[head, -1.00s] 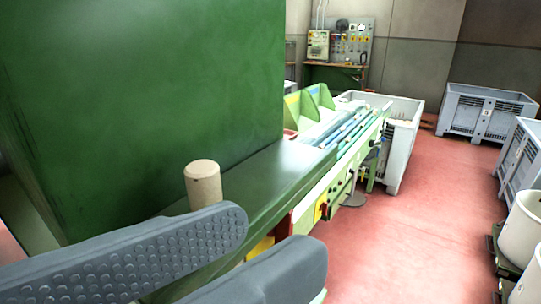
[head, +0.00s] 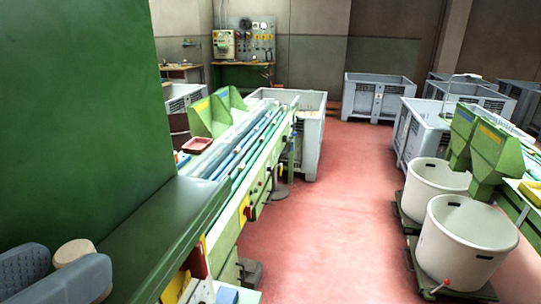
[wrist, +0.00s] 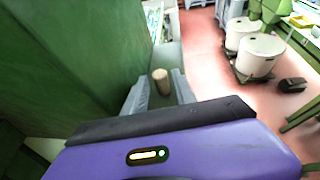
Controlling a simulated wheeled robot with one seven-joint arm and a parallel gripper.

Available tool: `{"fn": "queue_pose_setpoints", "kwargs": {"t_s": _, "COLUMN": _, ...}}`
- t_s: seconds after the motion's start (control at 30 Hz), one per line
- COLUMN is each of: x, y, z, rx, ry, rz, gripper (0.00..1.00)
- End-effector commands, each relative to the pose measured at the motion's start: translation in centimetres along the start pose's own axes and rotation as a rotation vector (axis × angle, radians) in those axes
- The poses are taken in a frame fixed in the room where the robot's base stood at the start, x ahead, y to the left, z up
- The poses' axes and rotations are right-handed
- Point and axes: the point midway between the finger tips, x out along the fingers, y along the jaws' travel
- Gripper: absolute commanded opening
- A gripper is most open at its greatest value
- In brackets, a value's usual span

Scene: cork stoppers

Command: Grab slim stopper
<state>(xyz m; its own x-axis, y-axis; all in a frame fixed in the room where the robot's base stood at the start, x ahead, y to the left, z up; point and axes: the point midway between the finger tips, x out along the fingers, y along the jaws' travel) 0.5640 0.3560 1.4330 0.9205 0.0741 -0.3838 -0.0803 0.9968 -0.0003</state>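The slim stopper (head: 75,252) is a pale tan cork cylinder at the lower left of the head view, with its lower part hidden behind a grey finger. In the wrist view the stopper (wrist: 161,82) stands upright on the green ledge. My gripper (head: 58,268) has its two grey fingers on either side of the stopper. In the wrist view my gripper (wrist: 160,88) looks open, with a narrow gap beside the stopper. Contact with either finger is not clear.
A tall green cabinet (head: 75,120) rises right beside the green ledge (head: 160,215). A machine bed with blue and white rails (head: 245,140) extends beyond it. White tubs (head: 465,240) and grey crates (head: 378,97) stand to the right. The red floor between is clear.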

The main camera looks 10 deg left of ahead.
Motion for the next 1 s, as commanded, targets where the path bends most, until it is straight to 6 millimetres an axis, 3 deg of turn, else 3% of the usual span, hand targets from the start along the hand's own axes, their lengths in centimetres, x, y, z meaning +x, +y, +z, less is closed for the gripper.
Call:
{"fn": "queue_pose_setpoints", "kwargs": {"t_s": 0.33, "x": 0.85, "y": -0.04, "z": -0.06, "rx": 0.0, "ry": 0.0, "rz": 0.0, "gripper": 0.31}}
{"fn": "queue_pose_setpoints", "kwargs": {"t_s": 0.5, "x": 0.83, "y": -0.04, "z": -0.06, "rx": 0.0, "ry": 0.0, "rz": -0.001, "gripper": 0.0}}
{"fn": "queue_pose_setpoints", "kwargs": {"t_s": 1.0, "x": 0.83, "y": 0.0, "z": 0.02, "rx": 0.0, "ry": 0.0, "rz": -0.002, "gripper": 0.0}}
